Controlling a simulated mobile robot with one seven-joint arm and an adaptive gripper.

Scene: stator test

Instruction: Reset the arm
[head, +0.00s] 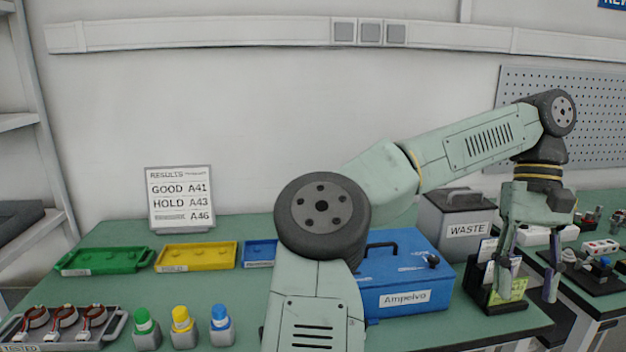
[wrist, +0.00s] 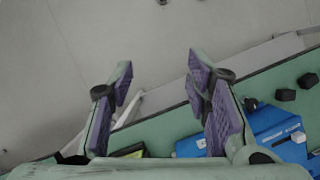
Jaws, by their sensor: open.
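My arm reaches up from the bottom of the head view and bends over to the right. My gripper (head: 525,280) points down at the right end of the green bench. Its fingers are spread and it looks empty. In the head view it stands in front of or over a small black holder (head: 500,303) with papers and a green card; I cannot tell the exact gap. In the wrist view the gripper (wrist: 160,95) shows two purple-padded fingers apart with nothing between them. Floor and the bench edge lie below it.
The blue Ampelvo case (head: 400,280) and the grey WASTE bin (head: 467,222) stand left of my gripper. Green (head: 104,259) and yellow (head: 196,256) trays, colour-capped bottles (head: 182,328) and a TESTED tray (head: 118,322) are at left. A second bench (head: 600,298) holds parts at right.

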